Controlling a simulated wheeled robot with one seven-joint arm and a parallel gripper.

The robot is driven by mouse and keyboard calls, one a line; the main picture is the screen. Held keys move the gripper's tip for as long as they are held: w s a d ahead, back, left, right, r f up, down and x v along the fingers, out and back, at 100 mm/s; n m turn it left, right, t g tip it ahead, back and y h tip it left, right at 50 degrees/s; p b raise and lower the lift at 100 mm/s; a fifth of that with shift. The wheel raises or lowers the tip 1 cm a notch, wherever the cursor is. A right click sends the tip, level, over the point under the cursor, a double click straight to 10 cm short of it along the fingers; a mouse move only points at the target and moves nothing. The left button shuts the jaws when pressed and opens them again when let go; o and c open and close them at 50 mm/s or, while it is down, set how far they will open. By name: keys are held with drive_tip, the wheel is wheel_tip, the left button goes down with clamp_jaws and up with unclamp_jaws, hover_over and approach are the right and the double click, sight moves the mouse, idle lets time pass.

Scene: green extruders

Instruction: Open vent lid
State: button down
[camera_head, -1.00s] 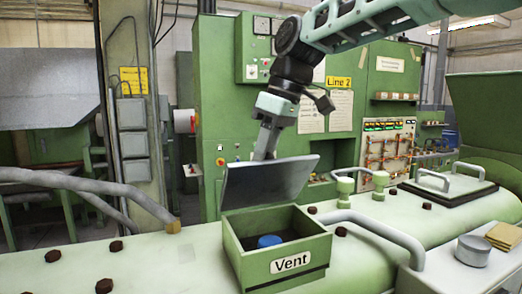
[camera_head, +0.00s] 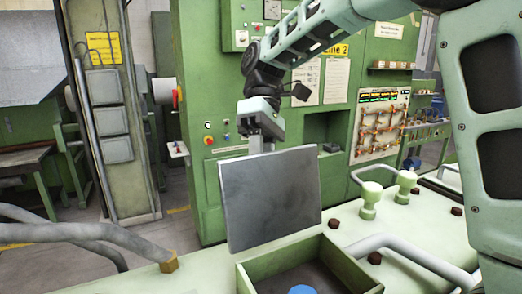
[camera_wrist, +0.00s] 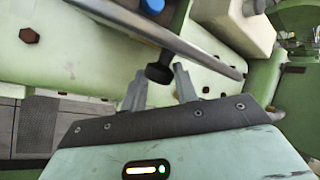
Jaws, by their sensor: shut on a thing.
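The vent lid (camera_head: 270,197) is a grey metal plate standing nearly upright at the back of the green vent box (camera_head: 345,262), whose top is uncovered. In the wrist view the lid (camera_wrist: 205,55) shows nearly edge-on, with a black knob (camera_wrist: 159,73) on its near side. My gripper (camera_wrist: 160,83) is shut on the knob, one finger on each side. In the head view my gripper is behind the lid's upper edge, and its fingertips and the knob are hidden by the plate.
A blue round thing (camera_head: 302,289) is inside the box. A bent grey pipe (camera_head: 415,262) runs to the right, near pale green capped fittings (camera_head: 370,198). Another grey pipe (camera_head: 90,232) lies at left. Green control cabinets (camera_head: 210,110) stand behind.

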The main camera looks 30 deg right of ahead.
drive_tip(key=shift+w+d+f+g, duration=0.15)
drive_tip(key=shift+d+f+g, duration=0.1)
drive_tip(key=shift+f+g, duration=0.25)
drive_tip(key=shift+w, duration=0.1)
drive_tip(key=c, duration=1.1)
unclamp_jaws()
drive_tip(key=shift+w+d+f, duration=0.1)
drive_tip(key=shift+o, duration=0.2)
drive_tip(key=shift+w, duration=0.15)
drive_tip(key=shift+r, duration=0.2)
drive_tip(key=b+v, duration=0.2)
drive_tip(key=v, duration=0.5)
